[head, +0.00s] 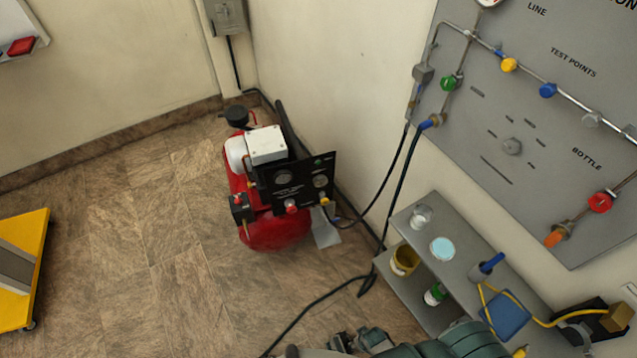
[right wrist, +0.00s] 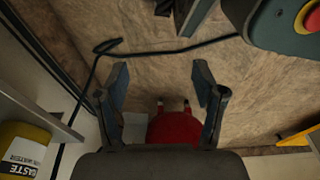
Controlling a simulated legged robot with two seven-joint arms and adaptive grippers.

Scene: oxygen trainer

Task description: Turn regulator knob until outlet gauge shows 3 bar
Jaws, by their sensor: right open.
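A red compressor (head: 268,230) stands on the floor against the wall in the head view. Its black panel (head: 303,187) carries two small round gauges, a left one (head: 283,177) and a right one (head: 320,181). A red knob (head: 291,206) sits below the left gauge and a yellow fitting (head: 325,201) below the right. The needles and labels are too small to read. In the right wrist view my right gripper (right wrist: 158,82) is open and empty, with the red tank (right wrist: 172,127) beyond its fingers. The panel does not show there. My left gripper is not in view.
A grey shelf unit (head: 395,283) with cups and tools stands at the right, below a grey wall panel (head: 470,125). A black hose (head: 318,302) runs across the floor. A yellow cart (head: 22,265) is at the left. The floor left of the compressor is clear.

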